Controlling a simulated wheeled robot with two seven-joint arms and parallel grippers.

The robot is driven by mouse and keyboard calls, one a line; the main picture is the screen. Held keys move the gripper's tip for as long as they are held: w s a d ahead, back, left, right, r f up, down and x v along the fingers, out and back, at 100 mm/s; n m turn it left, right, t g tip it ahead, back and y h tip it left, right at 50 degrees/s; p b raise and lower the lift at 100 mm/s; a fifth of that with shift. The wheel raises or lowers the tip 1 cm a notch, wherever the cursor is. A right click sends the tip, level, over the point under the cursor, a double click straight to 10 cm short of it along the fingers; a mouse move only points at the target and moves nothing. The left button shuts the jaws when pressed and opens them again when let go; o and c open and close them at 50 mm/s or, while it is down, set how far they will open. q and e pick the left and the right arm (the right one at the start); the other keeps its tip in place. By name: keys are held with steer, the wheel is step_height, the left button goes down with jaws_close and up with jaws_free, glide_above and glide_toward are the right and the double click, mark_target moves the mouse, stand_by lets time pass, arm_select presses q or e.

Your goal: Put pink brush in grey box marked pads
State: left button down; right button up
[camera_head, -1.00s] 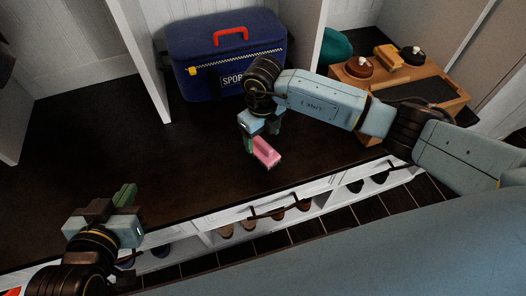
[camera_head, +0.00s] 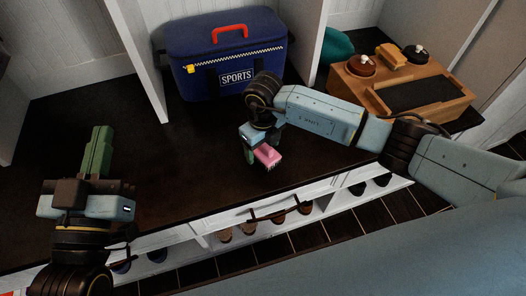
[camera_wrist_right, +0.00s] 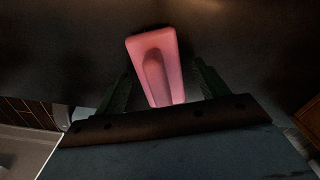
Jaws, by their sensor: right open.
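The pink brush (camera_head: 268,156) is near the front edge of the dark bench, bristles downward, in the head view. It also shows in the right wrist view (camera_wrist_right: 157,62), its pink back reaching in between the two fingers. My right gripper (camera_head: 250,152) is open around the brush, with visible gaps between fingers and brush in the wrist view (camera_wrist_right: 160,88). My left gripper (camera_head: 99,150) is over the left part of the bench, pointing away from me, apart from the brush; its finger gap is not clear. No grey box marked pads is visible.
A blue bag (camera_head: 191,49) marked SPORTS stands at the back, between white dividers (camera_head: 144,55). A wooden tray (camera_head: 360,93) with brushes and a dark pad is at the right. Shoes sit in cubbies below the bench (camera_head: 190,170). The bench's left-middle is clear.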

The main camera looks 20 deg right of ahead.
steer(key=shift+c, duration=0.4)
steer(key=c, duration=1.1)
steer(key=shift+r, duration=0.2)
